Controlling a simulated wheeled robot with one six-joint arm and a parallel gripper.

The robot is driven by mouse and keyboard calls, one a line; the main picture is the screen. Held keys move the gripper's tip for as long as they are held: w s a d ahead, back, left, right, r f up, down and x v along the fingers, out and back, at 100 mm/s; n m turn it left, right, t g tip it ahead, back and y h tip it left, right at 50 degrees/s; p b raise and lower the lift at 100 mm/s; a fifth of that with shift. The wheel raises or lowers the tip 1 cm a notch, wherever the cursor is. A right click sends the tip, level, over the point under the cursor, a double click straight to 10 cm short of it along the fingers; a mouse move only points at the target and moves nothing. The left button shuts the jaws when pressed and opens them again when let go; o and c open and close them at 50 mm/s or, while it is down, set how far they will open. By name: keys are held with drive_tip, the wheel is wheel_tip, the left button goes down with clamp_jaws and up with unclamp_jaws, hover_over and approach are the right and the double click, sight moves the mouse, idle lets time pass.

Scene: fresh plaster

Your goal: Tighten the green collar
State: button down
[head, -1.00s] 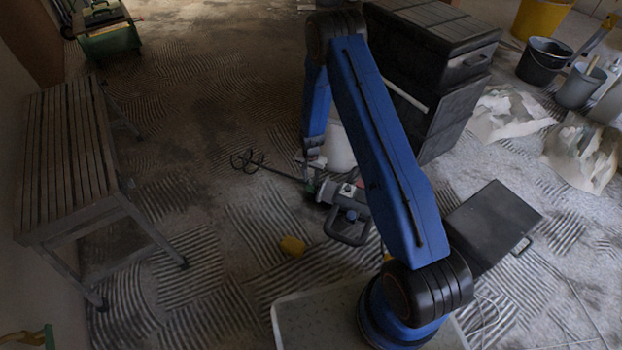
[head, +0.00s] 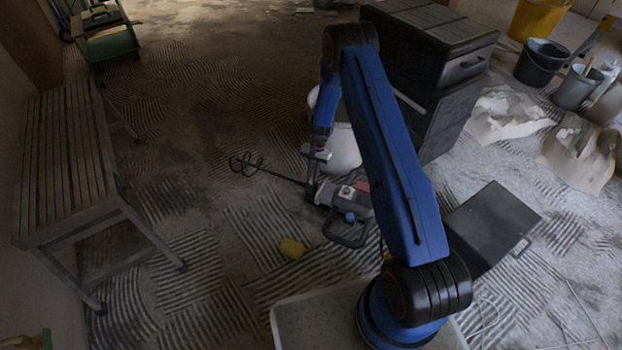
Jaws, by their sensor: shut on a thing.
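A paddle mixer (head: 345,205) with a grey and red body lies on the ridged floor near the middle of the head view. Its thin shaft runs left to a looped whisk (head: 245,163). The green collar (head: 311,190) sits where the shaft meets the body, and only a small dark green bit of it shows. My gripper (head: 312,186) reaches down from above at this joint and is shut on the collar. The fingers cover most of the collar, so its exact seating cannot be seen.
A pale rounded bucket (head: 343,150) stands just behind my wrist. A black cabinet (head: 425,75) is behind, a slatted bench (head: 75,165) at left. Open floor lies between bench and mixer.

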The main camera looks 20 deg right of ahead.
drive_tip(key=shift+w+d+f+g+y, duration=0.1)
drive_tip(key=shift+w+d+g+y, duration=0.1)
drive_tip(key=shift+g+y, duration=0.15)
drive_tip(key=c, duration=1.7)
unclamp_jaws()
drive_tip(key=v, duration=1.7)
drive_tip(key=shift+w+r, duration=0.15)
drive_tip(key=shift+r, duration=0.1)
